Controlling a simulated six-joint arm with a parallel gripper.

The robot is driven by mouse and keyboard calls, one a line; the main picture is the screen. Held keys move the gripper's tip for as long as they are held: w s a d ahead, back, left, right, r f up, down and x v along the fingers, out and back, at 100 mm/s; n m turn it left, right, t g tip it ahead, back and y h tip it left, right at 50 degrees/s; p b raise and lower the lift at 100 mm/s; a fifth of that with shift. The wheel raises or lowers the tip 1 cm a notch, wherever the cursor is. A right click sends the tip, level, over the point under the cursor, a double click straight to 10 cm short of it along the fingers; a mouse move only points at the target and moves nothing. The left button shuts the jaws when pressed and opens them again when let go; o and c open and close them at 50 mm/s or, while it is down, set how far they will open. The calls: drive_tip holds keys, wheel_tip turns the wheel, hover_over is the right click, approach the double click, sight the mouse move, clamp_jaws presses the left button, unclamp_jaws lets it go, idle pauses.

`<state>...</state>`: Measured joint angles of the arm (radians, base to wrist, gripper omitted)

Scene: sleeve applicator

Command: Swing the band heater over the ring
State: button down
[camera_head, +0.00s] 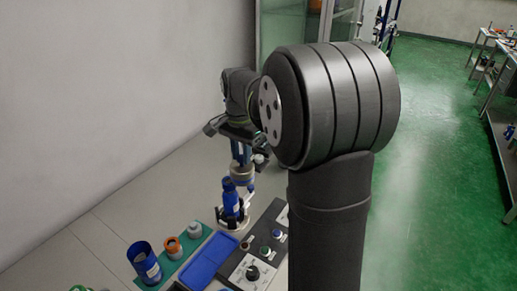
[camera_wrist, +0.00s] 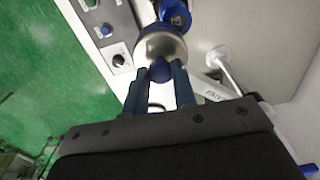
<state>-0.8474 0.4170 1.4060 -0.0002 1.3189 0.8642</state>
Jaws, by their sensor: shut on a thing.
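The band heater (camera_head: 243,171) is a pale metallic cup-like piece just behind and above the top of the blue bottle (camera_head: 231,203) in the head view. The bottle stands upright in a holder. In the wrist view the heater (camera_wrist: 160,42) sits beside the bottle (camera_wrist: 176,12), whose top shows past the heater's edge; it looks beside the bottle rather than around it. In the head view my gripper (camera_head: 240,150) hangs over the heater. I cannot make out the ring.
A control panel (camera_head: 257,268) with knobs and buttons lies right of the bottle. A blue tray (camera_head: 209,262), a dark blue cup (camera_head: 144,262) and an orange-topped container (camera_head: 173,247) stand in front. A white wall closes the left side. A white rod (camera_wrist: 228,70) shows beside the heater.

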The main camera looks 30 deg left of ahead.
drive_tip(key=shift+s+a+m, duration=0.6)
drive_tip(key=shift+s+a, duration=0.1)
drive_tip(key=shift+a, duration=0.2)
drive_tip(key=shift+s+a+m, duration=0.6)
drive_tip(key=shift+s+a, duration=0.1)
drive_tip(key=shift+a, duration=0.2)
drive_tip(key=c, duration=1.2)
unclamp_jaws()
drive_tip(key=shift+a, duration=0.1)
wheel_tip(320, 180, up, 18)
drive_tip(key=shift+f, duration=0.25)
